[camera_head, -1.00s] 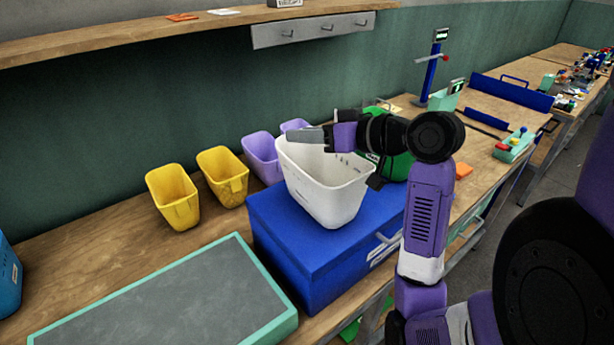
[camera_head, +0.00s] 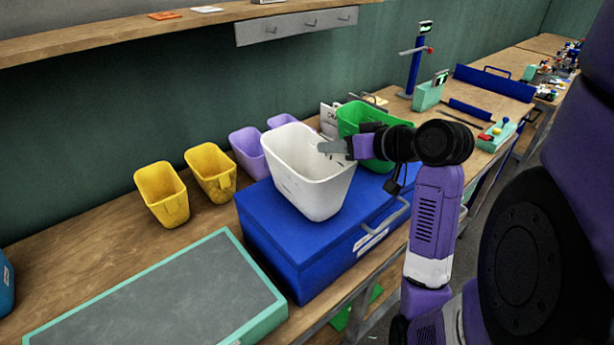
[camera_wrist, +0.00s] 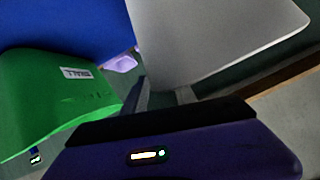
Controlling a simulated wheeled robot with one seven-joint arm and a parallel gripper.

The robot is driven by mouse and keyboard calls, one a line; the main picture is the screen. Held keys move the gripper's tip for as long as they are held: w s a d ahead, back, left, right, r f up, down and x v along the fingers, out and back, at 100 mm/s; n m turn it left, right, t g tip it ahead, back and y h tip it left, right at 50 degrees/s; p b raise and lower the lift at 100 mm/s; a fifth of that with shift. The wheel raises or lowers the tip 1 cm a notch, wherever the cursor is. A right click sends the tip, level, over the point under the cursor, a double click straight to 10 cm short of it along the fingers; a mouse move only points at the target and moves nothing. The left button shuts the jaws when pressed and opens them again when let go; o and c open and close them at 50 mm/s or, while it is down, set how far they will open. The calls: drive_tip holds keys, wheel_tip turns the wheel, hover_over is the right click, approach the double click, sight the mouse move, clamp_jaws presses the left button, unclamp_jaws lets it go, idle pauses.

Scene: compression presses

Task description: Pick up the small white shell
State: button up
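A white open-topped bin (camera_head: 318,192) stands upright on a blue box (camera_head: 300,240). It is the only large white shell-like thing I see, and it fills the upper right of the wrist view (camera_wrist: 215,40). My gripper (camera_head: 332,147) points left at the bin's right rim in the head view. In the wrist view its two fingers (camera_wrist: 165,96) are apart, with nothing seen held between them. The fingertips overlap the bin's edge in the picture; I cannot tell whether they touch it. No other small white shell shows.
A green bin (camera_head: 352,118) stands close behind my gripper and also shows in the wrist view (camera_wrist: 60,105). Yellow bins (camera_head: 162,194) and purple bins (camera_head: 246,150) stand left of the white bin. A grey-topped tray (camera_head: 150,300) lies at front left.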

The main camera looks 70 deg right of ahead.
drive_tip(key=shift+x, duration=1.2)
clamp_jaws()
drive_tip(key=shift+r, duration=0.1)
idle(0.4)
